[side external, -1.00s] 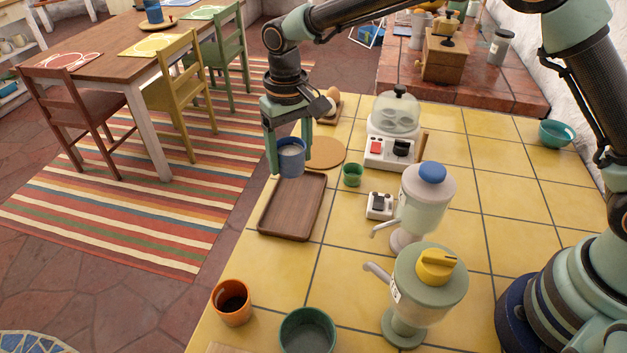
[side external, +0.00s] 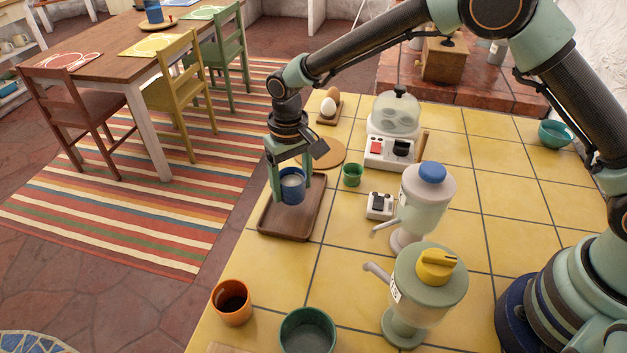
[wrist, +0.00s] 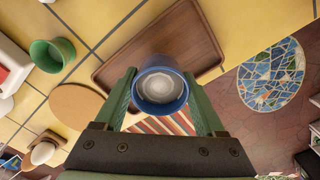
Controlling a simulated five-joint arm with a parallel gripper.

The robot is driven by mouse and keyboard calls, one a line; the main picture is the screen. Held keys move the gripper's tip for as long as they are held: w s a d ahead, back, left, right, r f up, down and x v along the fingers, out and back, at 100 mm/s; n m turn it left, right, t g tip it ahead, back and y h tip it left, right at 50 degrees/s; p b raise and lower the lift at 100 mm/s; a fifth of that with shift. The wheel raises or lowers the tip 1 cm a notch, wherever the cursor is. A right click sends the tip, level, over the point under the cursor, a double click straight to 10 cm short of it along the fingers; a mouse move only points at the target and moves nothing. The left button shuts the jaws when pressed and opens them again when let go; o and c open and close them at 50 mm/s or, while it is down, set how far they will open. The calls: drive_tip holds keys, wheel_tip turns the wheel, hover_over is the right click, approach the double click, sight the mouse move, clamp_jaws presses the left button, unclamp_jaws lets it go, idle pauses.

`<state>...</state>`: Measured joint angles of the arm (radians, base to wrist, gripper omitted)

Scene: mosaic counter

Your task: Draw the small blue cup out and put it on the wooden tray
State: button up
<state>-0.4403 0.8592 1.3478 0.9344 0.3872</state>
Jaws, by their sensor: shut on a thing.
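The small blue cup (side external: 292,190) has a pale, whitish inside and stands upright between the fingers of my gripper (side external: 290,188), which is shut on it. In the side view the cup is over the far part of the wooden tray (side external: 272,222); whether its base touches the tray I cannot tell. In the wrist view the blue cup (wrist: 161,106) sits between the two green fingers (wrist: 160,100), and the brown tray (wrist: 178,37) shows behind it.
A round cork mat (side external: 328,155) and a green cup (side external: 352,174) are right of the gripper. Eggs on a holder (side external: 328,106), an egg cooker (side external: 392,150) and two dispensers (side external: 428,205) stand around. An orange cup (side external: 232,302) and a green bowl (side external: 308,330) are in front.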

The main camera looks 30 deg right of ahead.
drive_tip(key=shift+f, duration=1.2)
idle(1.3)
drive_tip(key=o, duration=1.4)
drive_tip(key=shift+c, duration=0.2)
drive_tip(key=shift+r, duration=0.1)
drive_tip(key=shift+r, duration=3.4)
